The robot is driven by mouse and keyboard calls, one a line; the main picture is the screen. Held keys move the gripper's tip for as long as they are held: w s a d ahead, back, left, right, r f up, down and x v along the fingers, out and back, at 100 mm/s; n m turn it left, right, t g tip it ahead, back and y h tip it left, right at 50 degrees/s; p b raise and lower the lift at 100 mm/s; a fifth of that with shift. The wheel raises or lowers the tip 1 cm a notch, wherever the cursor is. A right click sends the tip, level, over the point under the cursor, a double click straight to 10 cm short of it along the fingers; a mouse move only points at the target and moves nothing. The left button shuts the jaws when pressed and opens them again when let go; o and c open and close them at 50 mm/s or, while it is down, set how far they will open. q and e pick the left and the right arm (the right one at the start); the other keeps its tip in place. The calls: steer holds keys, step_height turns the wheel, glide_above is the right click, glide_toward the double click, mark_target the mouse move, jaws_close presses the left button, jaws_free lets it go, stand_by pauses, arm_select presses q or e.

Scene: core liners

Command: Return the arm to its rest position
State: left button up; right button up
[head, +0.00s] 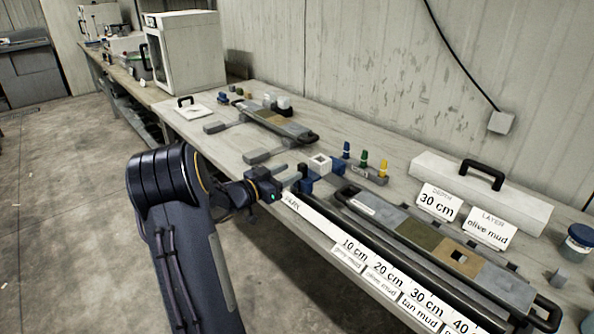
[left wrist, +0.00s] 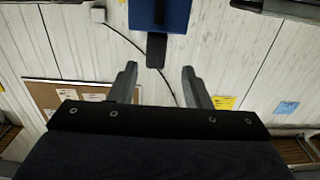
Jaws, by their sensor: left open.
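My left arm reaches in from the lower left in the head view, over the near edge of the workbench (head: 222,143). My left gripper (head: 288,174) is at the bench edge, close to a blue block holder with a white square piece (head: 320,164). I cannot tell whether it touches the holder. In the left wrist view the two fingers of my left gripper (left wrist: 160,76) stand wide apart with nothing between them. My right gripper is not in view.
A long tray of core segments (head: 425,238) lies right of the gripper, behind a labelled depth strip (head: 390,277). Another core tray (head: 280,122) lies farther back. The floor (head: 60,200) at left is clear.

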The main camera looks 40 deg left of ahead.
arm_select(q)
steer(key=shift+s+a, duration=0.1)
steer(key=shift+s, duration=1)
